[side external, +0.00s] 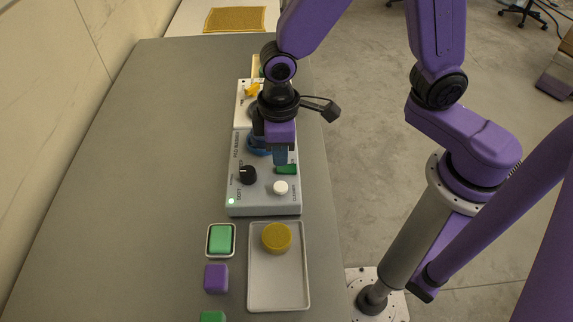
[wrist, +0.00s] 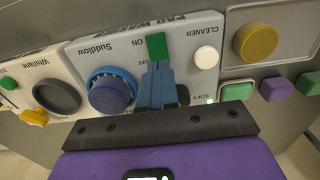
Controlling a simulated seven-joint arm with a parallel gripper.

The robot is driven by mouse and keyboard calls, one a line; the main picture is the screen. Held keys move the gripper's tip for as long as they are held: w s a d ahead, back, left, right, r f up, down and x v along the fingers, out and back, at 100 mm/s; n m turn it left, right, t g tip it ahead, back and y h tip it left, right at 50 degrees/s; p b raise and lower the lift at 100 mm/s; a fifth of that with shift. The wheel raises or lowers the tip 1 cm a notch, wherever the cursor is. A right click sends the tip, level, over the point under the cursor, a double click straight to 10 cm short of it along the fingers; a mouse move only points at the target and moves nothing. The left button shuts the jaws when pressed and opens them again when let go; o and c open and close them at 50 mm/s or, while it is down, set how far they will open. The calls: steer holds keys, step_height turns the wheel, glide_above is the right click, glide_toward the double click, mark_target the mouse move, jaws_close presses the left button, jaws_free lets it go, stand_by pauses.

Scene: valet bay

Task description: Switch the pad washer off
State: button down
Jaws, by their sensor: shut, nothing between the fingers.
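The pad washer (side external: 237,206) is a light grey control box on the bench. In the wrist view its panel (wrist: 85,48) shows ON and OFF labels beside a green switch (wrist: 156,45). The visible green lies beside ON; my fingers hide the part near OFF. The switch also shows in the side view (side external: 287,169). A small green lamp (side external: 231,201) on the box is lit. My gripper (wrist: 157,68) is shut and empty, pointing down at the panel, its fingertips right at the switch's OFF end. I cannot tell whether they touch it.
Near the fingers are a blue dial (wrist: 108,92), a black knob (side external: 248,175) and a white CLEANER button (wrist: 206,57). A second white unit (wrist: 40,80) adjoins the washer. A tray (side external: 280,290) with a yellow puck (side external: 276,237) and coloured blocks (side external: 216,278) lie nearby. The bench's left side is clear.

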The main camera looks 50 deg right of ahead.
steer(key=shift+f, duration=0.9)
stand_by(0.5)
steer(key=shift+r, duration=3.55)
